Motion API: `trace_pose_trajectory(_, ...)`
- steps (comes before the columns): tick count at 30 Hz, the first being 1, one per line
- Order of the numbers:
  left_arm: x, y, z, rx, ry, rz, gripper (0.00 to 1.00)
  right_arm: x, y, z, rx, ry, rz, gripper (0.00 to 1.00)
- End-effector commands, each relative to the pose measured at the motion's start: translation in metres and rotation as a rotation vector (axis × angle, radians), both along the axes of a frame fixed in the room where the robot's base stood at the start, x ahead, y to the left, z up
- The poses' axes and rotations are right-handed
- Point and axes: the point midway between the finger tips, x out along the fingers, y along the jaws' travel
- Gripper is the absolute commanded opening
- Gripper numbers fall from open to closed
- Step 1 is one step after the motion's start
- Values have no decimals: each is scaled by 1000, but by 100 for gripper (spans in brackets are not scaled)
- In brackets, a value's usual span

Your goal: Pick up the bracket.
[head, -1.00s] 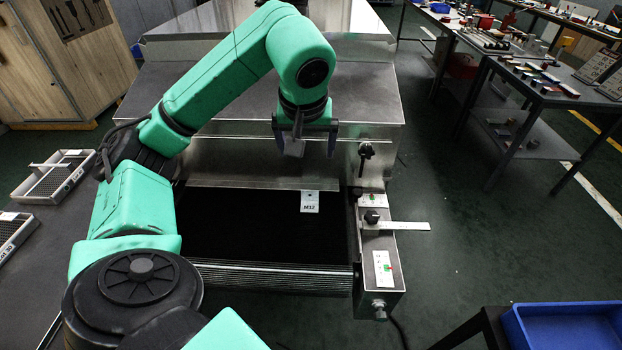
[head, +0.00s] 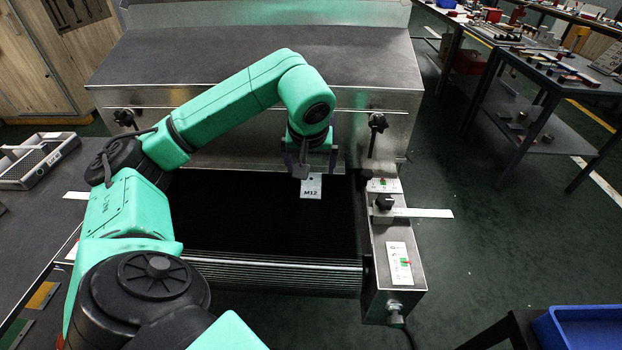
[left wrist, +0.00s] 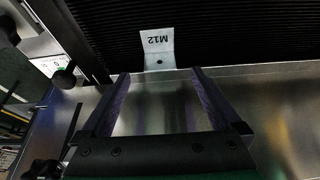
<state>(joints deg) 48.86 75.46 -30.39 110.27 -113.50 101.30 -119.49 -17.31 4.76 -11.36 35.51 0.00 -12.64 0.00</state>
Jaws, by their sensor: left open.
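The bracket (head: 311,187) is a small pale metal plate marked M12 with a hole near one end. It lies on the black belt (head: 260,225) close to the dryer's metal front. In the left wrist view the bracket (left wrist: 157,48) lies just beyond the fingertips, roughly in line with the gap between them. My left gripper (head: 316,172) is open and empty, over the dryer-side end of the bracket in the head view. Its two fingers also show in the left wrist view (left wrist: 160,75), apart from the bracket. My right gripper is out of view.
The steel dryer housing (head: 260,65) stands behind the belt. A control box with knob (head: 384,203) and a projecting flat bar (head: 425,213) flanks the belt's right side. A perforated tray (head: 35,160) lies at left. A blue bin (head: 590,328) is at lower right.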

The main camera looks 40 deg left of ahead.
Motion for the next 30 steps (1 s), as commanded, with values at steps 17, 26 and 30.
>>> trace_pose_trajectory(17, 14, 10, -58, 0, -1, -1, 98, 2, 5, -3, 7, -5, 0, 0)
trace_pose_trajectory(26, 14, 10, -58, 0, -3, -1, 2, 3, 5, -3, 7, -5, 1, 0)
trace_pose_trajectory(30, 14, 10, -58, 0, -3, -1, 2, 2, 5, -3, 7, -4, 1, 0)
